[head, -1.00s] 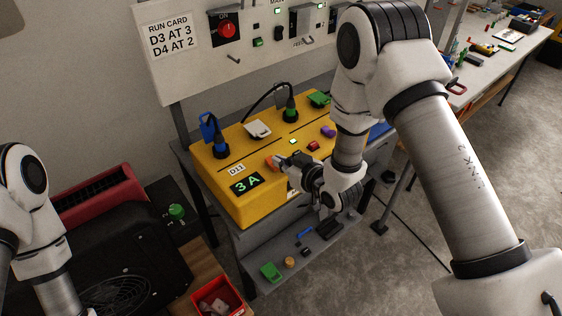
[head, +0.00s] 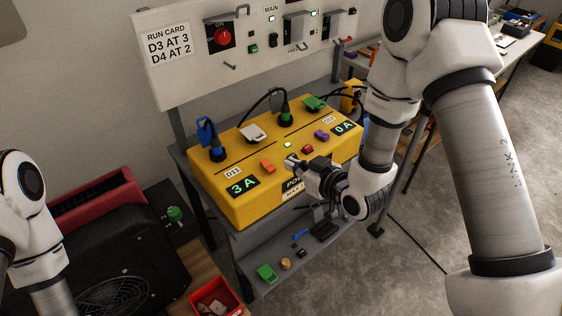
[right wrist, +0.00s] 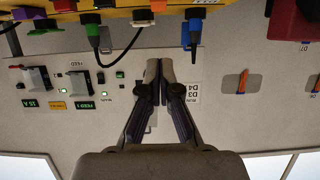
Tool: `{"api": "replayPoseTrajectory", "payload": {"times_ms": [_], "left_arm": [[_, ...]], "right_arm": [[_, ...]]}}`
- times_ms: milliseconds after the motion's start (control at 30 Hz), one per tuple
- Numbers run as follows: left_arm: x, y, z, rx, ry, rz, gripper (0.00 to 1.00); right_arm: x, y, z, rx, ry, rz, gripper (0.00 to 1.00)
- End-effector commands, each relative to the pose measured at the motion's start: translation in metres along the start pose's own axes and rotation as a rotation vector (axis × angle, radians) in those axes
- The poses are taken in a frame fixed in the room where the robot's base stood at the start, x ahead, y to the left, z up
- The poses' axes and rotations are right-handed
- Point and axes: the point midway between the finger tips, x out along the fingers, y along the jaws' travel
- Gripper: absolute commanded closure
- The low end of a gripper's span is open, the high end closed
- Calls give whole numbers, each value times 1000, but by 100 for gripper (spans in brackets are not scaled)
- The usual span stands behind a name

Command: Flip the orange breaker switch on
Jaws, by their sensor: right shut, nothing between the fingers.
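The orange breaker switch (head: 268,167) sits on top of the yellow power box (head: 240,207), behind its lit "3A" display (head: 243,186). I cannot tell which way it is tipped. In the right wrist view, which is upside down, an orange block (right wrist: 142,17) at the top edge looks like the same switch. My right gripper (head: 291,162) is shut and empty over the box, just right of the orange switch and apart from it. Its closed fingers (right wrist: 160,72) show in the right wrist view. Only part of my left arm shows at the left edge; its gripper is out of view.
A red switch (head: 308,149) and purple switch (head: 321,135) lie right of the gripper. The upright panel (head: 185,75) is at the back. A grey shelf (head: 275,254) holds small parts below.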

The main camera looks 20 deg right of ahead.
Motion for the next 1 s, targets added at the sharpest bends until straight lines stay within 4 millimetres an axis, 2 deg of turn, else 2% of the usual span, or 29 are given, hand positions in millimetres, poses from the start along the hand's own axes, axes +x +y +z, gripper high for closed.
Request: {"api": "replayPoseTrajectory", "payload": {"times_ms": [100, 233, 767, 867, 967, 1000], "left_arm": [[9, 0, 0, 0, 1, 0, 36], [11, 0, 0, 0, 1, 0, 36], [10, 0, 0, 0, 1, 0, 36], [10, 0, 0, 0, 1, 0, 36], [11, 0, 0, 0, 1, 0, 36], [10, 0, 0, 0, 1, 0, 36]], "right_arm": [[-20, 1, 8, 5, 0, 2, 100], [-32, 0, 9, 2, 1, 0, 100], [-34, -1, 10, 1, -3, -1, 100], [-34, -6, 33, 8, -48, -11, 100], [-36, -22, 90, 16, -171, -39, 100], [-40, -28, 121, 22, -249, -40, 100]]}}
